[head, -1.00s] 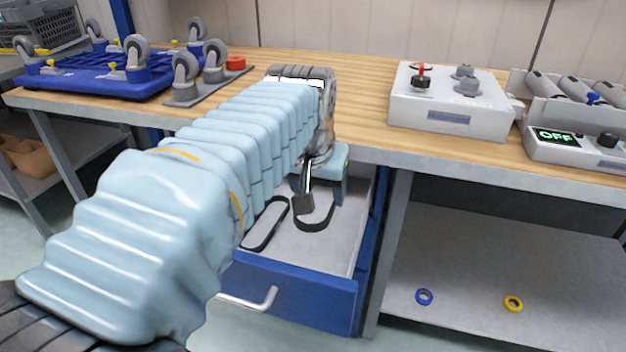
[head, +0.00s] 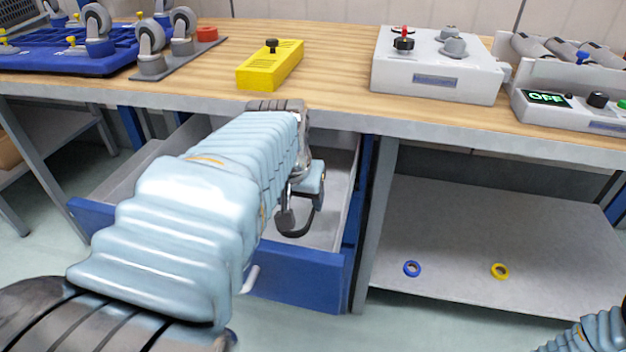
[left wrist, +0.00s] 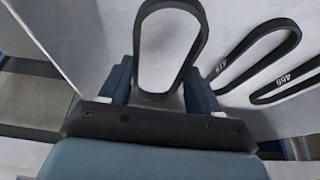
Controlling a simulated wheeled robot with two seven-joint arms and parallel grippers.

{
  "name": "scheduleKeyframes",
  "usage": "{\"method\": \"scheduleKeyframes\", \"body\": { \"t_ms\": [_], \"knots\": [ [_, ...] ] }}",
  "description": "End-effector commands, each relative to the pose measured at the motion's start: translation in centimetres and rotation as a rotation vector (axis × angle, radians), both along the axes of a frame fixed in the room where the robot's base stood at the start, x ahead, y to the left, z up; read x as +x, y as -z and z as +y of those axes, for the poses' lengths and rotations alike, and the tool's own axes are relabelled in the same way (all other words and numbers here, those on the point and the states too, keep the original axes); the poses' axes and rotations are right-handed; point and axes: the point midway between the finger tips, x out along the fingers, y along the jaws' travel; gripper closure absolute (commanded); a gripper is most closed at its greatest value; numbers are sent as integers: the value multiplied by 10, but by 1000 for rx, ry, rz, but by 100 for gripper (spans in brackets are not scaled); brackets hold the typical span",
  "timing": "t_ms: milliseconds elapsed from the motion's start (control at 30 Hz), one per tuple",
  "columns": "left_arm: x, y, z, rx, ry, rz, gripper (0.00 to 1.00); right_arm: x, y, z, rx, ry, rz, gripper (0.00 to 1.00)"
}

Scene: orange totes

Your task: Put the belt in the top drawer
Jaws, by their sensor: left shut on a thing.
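The open drawer (head: 310,283) under the tabletop has a blue front and a pale inside. My left gripper (head: 304,200) is inside its right part, shut on a black belt (head: 297,234). In the left wrist view the held belt (left wrist: 138,52) is a loop standing out between the two fingers (left wrist: 160,92). I cannot tell whether it touches the drawer floor. Two more black belts, marked 418 (left wrist: 221,70) and 456 (left wrist: 284,80), lie to its right in the left wrist view. My left arm hides much of the drawer in the head view. My right gripper is out of view.
The tabletop holds a yellow box (head: 270,68), a grey control box (head: 436,75), a unit reading OFF (head: 570,108) and a blue caster frame (head: 60,58). A blue ring (head: 412,269) and a yellow ring (head: 500,271) lie on the lower shelf.

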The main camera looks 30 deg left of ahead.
Motion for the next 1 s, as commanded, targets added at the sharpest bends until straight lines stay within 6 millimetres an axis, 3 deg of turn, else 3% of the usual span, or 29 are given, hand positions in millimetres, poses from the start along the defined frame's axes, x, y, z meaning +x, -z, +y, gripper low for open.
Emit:
{"method": "scheduleKeyframes", "body": {
  "t_ms": [1000],
  "knots": [
    [-2, 7, -1, 0, 0, -1, 67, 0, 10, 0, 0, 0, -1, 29]
  ]
}}
